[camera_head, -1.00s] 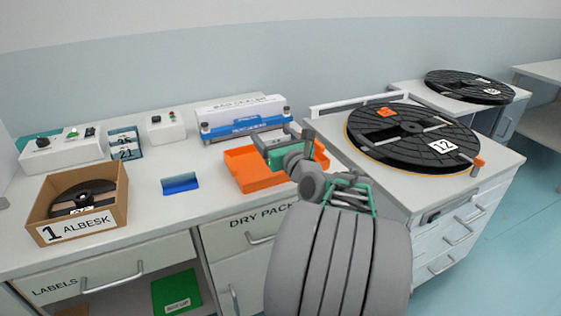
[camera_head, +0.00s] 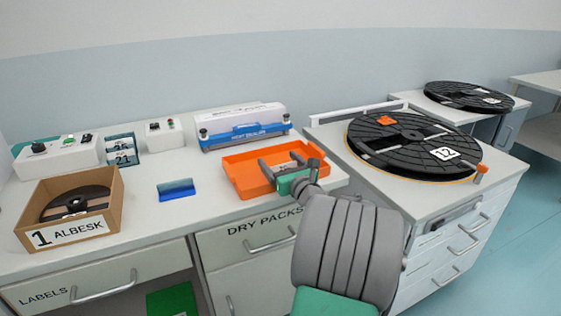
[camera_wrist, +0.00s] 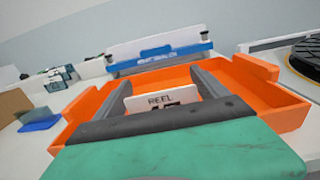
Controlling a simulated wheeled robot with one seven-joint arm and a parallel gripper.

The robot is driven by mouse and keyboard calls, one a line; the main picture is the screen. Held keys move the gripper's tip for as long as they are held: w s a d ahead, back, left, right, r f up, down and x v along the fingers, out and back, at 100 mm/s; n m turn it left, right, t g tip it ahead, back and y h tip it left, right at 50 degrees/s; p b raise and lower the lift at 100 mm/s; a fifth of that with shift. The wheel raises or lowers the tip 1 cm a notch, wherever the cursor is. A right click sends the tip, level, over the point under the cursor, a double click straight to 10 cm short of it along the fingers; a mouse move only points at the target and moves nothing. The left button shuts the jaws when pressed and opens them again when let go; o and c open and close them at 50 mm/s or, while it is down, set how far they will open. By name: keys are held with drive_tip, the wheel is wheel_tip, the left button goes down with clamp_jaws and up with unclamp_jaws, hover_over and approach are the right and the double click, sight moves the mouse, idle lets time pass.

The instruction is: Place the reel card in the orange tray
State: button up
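The white reel card (camera_wrist: 160,98), marked "REEL", shows in the wrist view between my two fingers. Its lower part is hidden behind my gripper's dark palm edge. The orange tray (camera_head: 237,181) stands on the bench at the right end; its rim also shows in the wrist view (camera_wrist: 85,106). My gripper (camera_head: 281,161) is over the tray, with its fingers spread apart and pointing into it. The fingers look open around the card, which appears to be low inside the tray. I cannot tell whether they touch it.
A blue and white heat sealer (camera_head: 243,131) stands behind the tray. A blue piece (camera_head: 176,189) lies to the left, and a cardboard box (camera_head: 103,205) holds a small black reel. A large black reel (camera_head: 395,150) rests on the right cabinet.

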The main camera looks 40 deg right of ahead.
drive_tip(key=shift+o, duration=1.3)
drive_tip(key=shift+r, duration=0.1)
drive_tip(key=shift+s, duration=0.3)
drive_tip(key=p+v, duration=0.1)
drive_tip(key=v, duration=1)
drive_tip(key=shift+s+a, duration=0.15)
drive_tip(key=shift+a, duration=0.05)
